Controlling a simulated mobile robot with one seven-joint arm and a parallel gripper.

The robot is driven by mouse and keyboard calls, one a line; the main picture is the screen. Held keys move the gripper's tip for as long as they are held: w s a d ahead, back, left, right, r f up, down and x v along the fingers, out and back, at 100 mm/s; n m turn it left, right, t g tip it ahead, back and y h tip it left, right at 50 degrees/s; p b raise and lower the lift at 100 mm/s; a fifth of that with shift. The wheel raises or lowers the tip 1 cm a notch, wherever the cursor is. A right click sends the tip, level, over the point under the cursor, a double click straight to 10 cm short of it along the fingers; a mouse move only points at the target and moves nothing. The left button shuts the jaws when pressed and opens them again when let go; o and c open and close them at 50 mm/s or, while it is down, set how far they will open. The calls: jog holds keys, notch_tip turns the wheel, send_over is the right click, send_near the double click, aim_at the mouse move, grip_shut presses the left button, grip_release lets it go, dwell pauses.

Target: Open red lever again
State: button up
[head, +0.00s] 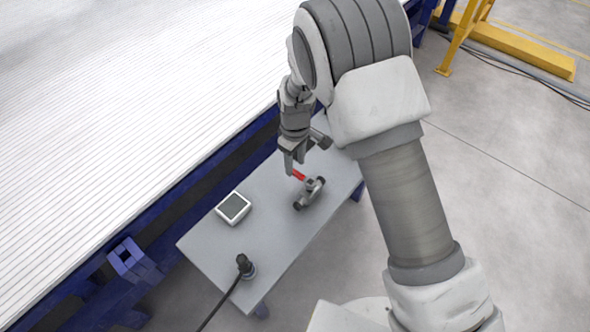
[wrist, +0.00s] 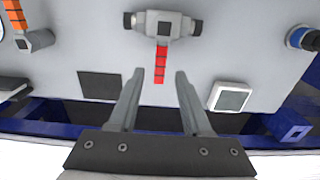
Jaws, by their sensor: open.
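The red lever (wrist: 161,64) sticks out from a grey valve (wrist: 163,24) on the small grey table. In the wrist view it points straight toward the gap between my fingers. In the head view the red lever (head: 298,174) shows just beside my fingertips, with the valve (head: 309,193) to its lower right. My gripper (wrist: 158,74) is open and empty. In the wrist view the lever's end lies between the fingertips, nearly level with them. I cannot tell whether either finger touches it. In the head view my gripper (head: 292,168) hangs over the table.
A white box with a dark screen (head: 233,208) stands on the table (head: 205,242). A black plug with a cable (head: 245,265) is near the front edge. An orange-handled part (wrist: 18,18) lies at the wrist view's upper left. A large ribbed white surface (head: 120,90) adjoins the table.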

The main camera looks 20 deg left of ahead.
jog(key=shift+f, duration=1.2)
grip_shut()
dwell(0.6)
